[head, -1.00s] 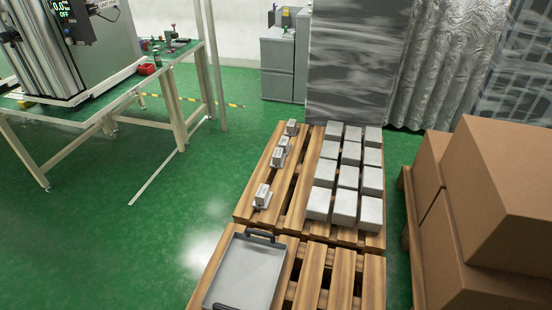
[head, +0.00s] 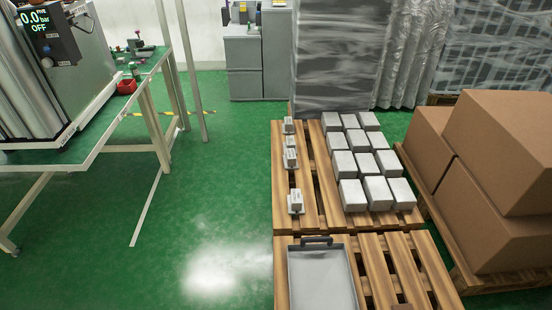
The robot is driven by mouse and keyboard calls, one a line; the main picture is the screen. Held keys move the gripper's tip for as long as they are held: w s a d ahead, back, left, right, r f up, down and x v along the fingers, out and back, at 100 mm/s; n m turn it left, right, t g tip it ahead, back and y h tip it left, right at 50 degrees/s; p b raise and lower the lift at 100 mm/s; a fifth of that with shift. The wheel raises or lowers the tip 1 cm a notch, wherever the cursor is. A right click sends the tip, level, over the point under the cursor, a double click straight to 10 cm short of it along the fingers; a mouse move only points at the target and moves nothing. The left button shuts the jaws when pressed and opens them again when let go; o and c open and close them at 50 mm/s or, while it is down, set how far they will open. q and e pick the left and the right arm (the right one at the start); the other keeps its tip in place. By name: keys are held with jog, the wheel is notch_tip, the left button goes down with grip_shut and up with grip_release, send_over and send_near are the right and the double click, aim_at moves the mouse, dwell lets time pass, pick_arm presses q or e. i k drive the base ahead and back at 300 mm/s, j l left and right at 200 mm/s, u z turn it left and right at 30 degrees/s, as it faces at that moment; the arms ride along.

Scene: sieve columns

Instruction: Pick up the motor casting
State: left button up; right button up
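Several small grey metal parts with flat bases, which look like motor castings, stand in a row along the left side of the far wooden pallet. The nearest casting (head: 296,201) stands apart from the others. Another casting (head: 291,158) stands farther back, and the farthest casting (head: 288,125) is near the pallet's far end. They are small in the picture, so their details are hard to tell. Neither of my grippers is in the head view.
Larger grey blocks (head: 351,195) fill the right side of the far pallet (head: 312,222). A grey tray (head: 320,275) with dark handles lies on the near pallet. Cardboard boxes (head: 497,220) stand at right, a workbench (head: 110,130) at left. Green floor (head: 220,190) is clear between.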

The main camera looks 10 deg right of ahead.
aim_at(291, 162)
jog(key=i+j+z, duration=0.1)
jog(key=j, duration=0.25)
jog(key=i+j, duration=0.25)
jog(key=i+j+z, duration=0.15)
jog(key=j, duration=0.3)
jog(key=i+j+z, duration=0.1)
jog(key=j, duration=0.25)
jog(key=i+j, duration=0.2)
jog(key=j, duration=0.2)
jog(key=i+j+z, duration=0.15)
jog(key=j, duration=0.2)
